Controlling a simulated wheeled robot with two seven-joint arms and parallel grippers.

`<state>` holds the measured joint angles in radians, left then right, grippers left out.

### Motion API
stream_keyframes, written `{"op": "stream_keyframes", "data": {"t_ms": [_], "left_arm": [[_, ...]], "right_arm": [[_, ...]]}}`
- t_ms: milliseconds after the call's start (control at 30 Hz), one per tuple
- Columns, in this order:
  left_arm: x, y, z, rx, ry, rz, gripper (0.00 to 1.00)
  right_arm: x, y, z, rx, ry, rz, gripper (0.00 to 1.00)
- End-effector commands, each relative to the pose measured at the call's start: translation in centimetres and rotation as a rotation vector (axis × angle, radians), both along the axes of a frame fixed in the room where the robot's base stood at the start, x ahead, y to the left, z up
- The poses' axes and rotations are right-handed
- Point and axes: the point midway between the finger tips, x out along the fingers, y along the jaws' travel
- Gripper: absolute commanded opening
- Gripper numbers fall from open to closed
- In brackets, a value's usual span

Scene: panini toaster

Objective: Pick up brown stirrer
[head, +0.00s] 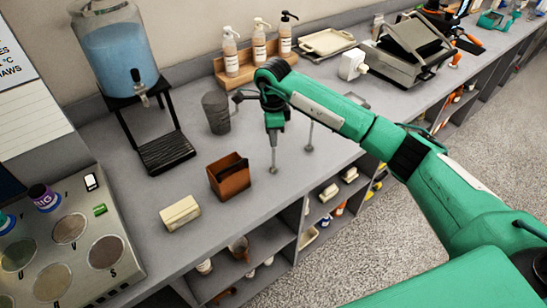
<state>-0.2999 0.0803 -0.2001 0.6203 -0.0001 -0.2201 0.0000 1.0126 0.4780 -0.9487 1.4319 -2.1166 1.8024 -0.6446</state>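A brown open-topped box (229,180) stands on the grey counter, left of my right gripper. I cannot make out a separate brown stirrer; the inside of the box is dark. A dark grey cup (216,113) stands behind the box. My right gripper (291,160) hangs over the counter to the right of the box and cup. Its two thin fingers with round tips are spread apart, with nothing seen between them. My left gripper is not in view.
A blue drink dispenser (116,55) stands on a black stand at the back left. A cream block (180,213) lies near the front edge. Pump bottles (259,48) stand in a wooden rack (245,66) at the wall. A panini toaster (405,50) is farther right. Shelves lie below.

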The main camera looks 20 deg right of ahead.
Motion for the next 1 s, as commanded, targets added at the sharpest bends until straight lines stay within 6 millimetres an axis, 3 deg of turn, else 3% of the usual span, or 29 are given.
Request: {"op": "stream_keyframes", "data": {"t_ms": [67, 567, 767, 1000], "left_arm": [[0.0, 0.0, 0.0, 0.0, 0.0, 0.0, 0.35], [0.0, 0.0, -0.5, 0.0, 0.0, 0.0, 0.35], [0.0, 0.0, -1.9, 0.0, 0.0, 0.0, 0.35], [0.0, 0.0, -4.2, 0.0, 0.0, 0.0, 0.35]], "right_arm": [[0.0, 0.0, 0.0, 0.0, 0.0, 0.0, 0.0], [0.1, 0.0, 1.1, 0.0, -0.003, 0.0, 0.0], [0.1, 0.0, 4.3, 0.001, -0.006, 0.0, 0.0], [0.1, 0.0, 11.5, 0.001, -0.007, 0.0, 0.0]]}}
